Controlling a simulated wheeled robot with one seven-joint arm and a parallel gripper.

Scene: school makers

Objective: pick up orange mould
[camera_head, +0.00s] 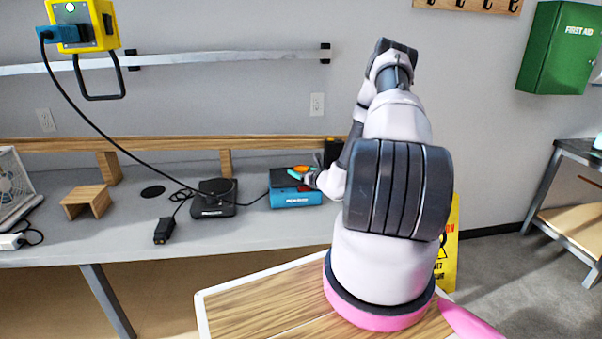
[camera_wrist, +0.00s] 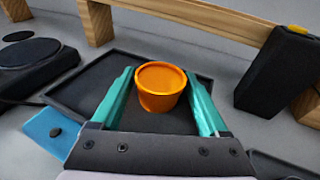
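The orange mould (camera_wrist: 161,88) is a small round cup. It stands upright on the black top plate (camera_wrist: 92,78) of a blue device (camera_head: 296,198) on the workbench. In the head view, only a little of the orange mould (camera_head: 302,169) shows at my gripper. My gripper (camera_wrist: 159,76) has two teal fingers, one on each side of the mould. The fingers look open, with a gap beside the mould's lower sides; contact near the tips is hard to judge. In the head view, my gripper (camera_head: 300,173) is just above the blue device.
A black hot-plate-like device (camera_head: 214,198) stands left of the blue device. A black box with a yellow top (camera_wrist: 280,68) stands close on the right in the wrist view. A wooden rail (camera_head: 170,143) runs along the bench's back. A cable (camera_head: 105,118) hangs across the left.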

